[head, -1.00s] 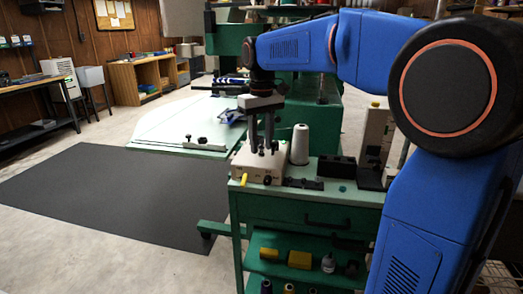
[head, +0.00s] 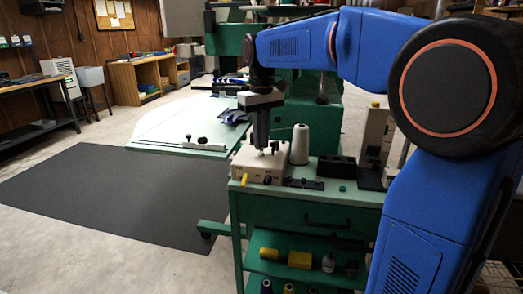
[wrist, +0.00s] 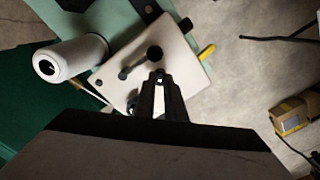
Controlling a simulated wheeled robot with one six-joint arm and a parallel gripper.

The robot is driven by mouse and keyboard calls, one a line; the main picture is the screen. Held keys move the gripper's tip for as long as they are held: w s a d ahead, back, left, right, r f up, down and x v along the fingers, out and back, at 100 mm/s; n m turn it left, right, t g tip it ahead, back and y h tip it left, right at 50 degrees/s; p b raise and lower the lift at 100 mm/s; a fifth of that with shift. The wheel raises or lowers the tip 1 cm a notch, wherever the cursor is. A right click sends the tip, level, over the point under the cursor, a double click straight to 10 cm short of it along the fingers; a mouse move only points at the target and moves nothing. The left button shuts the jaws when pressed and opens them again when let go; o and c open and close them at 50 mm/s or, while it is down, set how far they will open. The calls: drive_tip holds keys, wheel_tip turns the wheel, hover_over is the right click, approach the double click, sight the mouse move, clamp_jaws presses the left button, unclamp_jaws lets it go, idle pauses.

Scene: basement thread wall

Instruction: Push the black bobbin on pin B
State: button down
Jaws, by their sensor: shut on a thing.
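A cream box (head: 258,166) with short upright pins and a yellow lever stands on the left end of the green cart. It also shows in the wrist view (wrist: 190,74). My gripper (head: 262,147) points straight down over the box top, its fingers close together. In the wrist view my gripper (wrist: 160,80) is shut on a small dark thing with a pale centre, which looks like the black bobbin; the fingertips hide most of it. Two dark round-topped parts, one a pin top (wrist: 154,53), stand beside it on the box. I cannot read the pin letters.
A white thread cone (head: 300,145) stands close to the right of the box and shows left in the wrist view (wrist: 72,58). A black block (head: 336,168) and an upright stand (head: 376,140) are farther right on the cart (head: 300,208). A pale table (head: 175,128) lies behind left.

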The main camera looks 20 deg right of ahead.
drive_tip(key=shift+r, duration=1.4)
drive_tip(key=shift+a+f, duration=0.1)
